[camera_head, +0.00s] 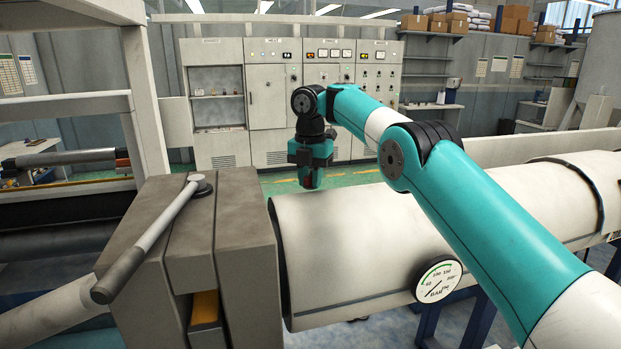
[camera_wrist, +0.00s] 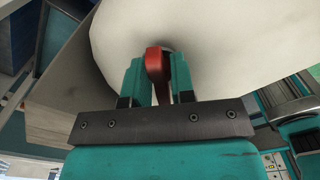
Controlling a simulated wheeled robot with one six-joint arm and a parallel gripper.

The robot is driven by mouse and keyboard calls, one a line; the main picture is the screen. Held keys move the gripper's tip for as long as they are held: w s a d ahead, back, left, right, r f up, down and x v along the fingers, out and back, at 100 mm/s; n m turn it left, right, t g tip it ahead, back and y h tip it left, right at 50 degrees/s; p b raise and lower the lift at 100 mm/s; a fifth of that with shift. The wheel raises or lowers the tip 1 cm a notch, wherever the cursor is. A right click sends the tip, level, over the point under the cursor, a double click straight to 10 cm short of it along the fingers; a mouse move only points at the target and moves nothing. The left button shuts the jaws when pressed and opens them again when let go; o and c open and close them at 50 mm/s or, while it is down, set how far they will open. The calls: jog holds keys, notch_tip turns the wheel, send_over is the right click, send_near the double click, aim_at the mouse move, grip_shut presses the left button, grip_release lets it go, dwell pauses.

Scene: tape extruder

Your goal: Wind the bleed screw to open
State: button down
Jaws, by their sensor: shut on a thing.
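The bleed screw shows in the wrist view as a red handle (camera_wrist: 154,63) against the pale barrel. My gripper (camera_wrist: 158,72) is shut on it, with one teal finger on each side. The base of the screw where it meets the barrel is mostly hidden. In the head view my gripper (camera_head: 309,180) points down at the far side of the white barrel (camera_head: 345,240). Only a small dark red patch shows at the fingers there. How far the screw is turned cannot be told.
A grey block (camera_head: 245,215) with a long lever (camera_head: 150,238) stands left of the barrel. A pressure gauge (camera_head: 437,280) sits on the barrel's near side. Grey control cabinets (camera_head: 270,100) stand behind, with green floor between.

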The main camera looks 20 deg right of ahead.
jog(key=n+p, duration=0.1)
jog(key=n, duration=0.2)
jog(key=shift+r+p, duration=0.15)
jog(key=shift+p, duration=0.25)
jog(key=shift+n+p, duration=0.35)
jog(key=shift+n, duration=0.55)
jog(key=shift+n+p, duration=0.6)
jog(key=shift+n, duration=0.1)
jog(key=c, duration=1.1)
grip_release()
